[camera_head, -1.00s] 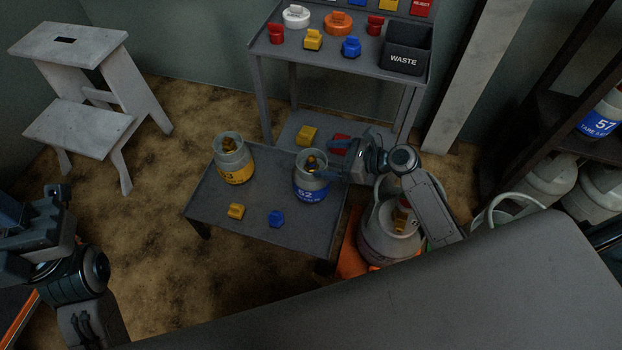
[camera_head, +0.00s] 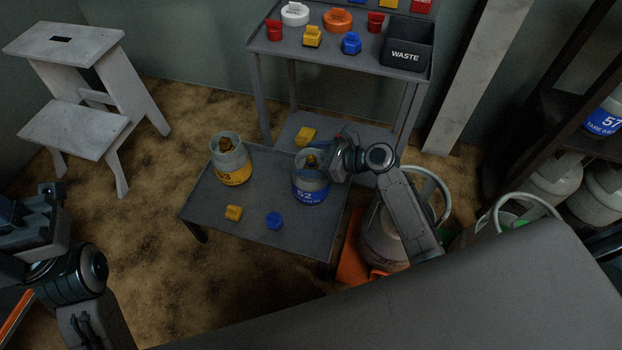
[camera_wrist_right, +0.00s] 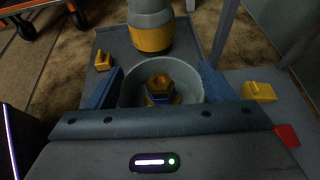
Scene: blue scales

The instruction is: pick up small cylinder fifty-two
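Small cylinder fifty-two (camera_head: 311,188) stands upright on the low grey table, with a blue band and a brass valve inside its grey collar. In the right wrist view its collar (camera_wrist_right: 128,92) lies between my two blue fingers. My right gripper (camera_head: 332,165) is at the cylinder's top from the right. It is open, one finger on each side of the collar; whether they touch it I cannot tell. My left gripper (camera_head: 40,205) is at the far left, away from the table, its fingers unclear.
A yellow-banded cylinder (camera_head: 231,165) stands left of it, with a yellow cap (camera_head: 234,213) and a blue cap (camera_head: 274,221) in front on the low table (camera_head: 210,200). A shelf stand with a waste bin (camera_head: 405,62) is behind. A larger cylinder (camera_head: 385,240) stands below my right arm.

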